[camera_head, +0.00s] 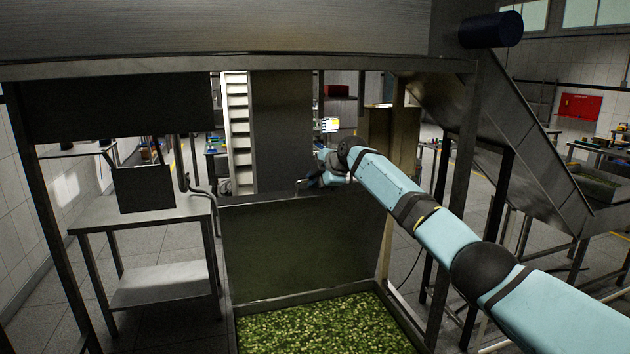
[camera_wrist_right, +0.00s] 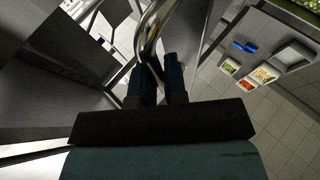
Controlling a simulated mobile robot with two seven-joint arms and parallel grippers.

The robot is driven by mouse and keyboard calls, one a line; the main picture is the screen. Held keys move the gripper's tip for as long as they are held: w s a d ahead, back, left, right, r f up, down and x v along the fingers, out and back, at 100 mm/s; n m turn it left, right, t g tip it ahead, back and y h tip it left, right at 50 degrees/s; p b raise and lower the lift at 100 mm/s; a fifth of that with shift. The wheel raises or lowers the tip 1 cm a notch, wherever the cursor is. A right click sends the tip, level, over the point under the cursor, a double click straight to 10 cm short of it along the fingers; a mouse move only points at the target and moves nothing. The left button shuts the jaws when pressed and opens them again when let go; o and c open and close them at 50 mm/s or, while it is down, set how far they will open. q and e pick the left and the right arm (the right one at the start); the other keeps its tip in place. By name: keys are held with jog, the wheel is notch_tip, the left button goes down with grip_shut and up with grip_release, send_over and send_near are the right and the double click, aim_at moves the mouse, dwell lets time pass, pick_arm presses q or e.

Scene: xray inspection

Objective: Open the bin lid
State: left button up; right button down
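The bin (camera_head: 235,325) is at the bottom middle of the head view, filled with small green pieces. Its lid (camera_head: 305,245) is a dark metal panel standing about upright at the bin's back edge, so the bin's contents show. A bent metal handle (camera_wrist_right: 150,35) is at the lid's top edge. My right gripper (camera_head: 318,178) is at this handle. In the right wrist view, the two dark fingers of the right gripper (camera_wrist_right: 160,75) are close together with the handle's tube between them, and they look shut on it. My left gripper is not in view.
A steel table (camera_head: 150,215) with a lower shelf stands left of the bin. A sloped metal chute (camera_head: 520,140) and frame posts stand on the right. An overhead beam (camera_head: 240,67) crosses above. In the right wrist view, small food trays (camera_wrist_right: 265,73) sit on a surface.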

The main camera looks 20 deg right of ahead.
jog(key=c, duration=1.3)
grip_release()
jog(key=shift+f, duration=0.1)
jog(key=shift+o, duration=0.5)
jog(key=b+v, duration=0.3)
jog(key=v, duration=1)
jog(key=shift+s+r, duration=0.25)
jog(key=shift+d, duration=0.1)
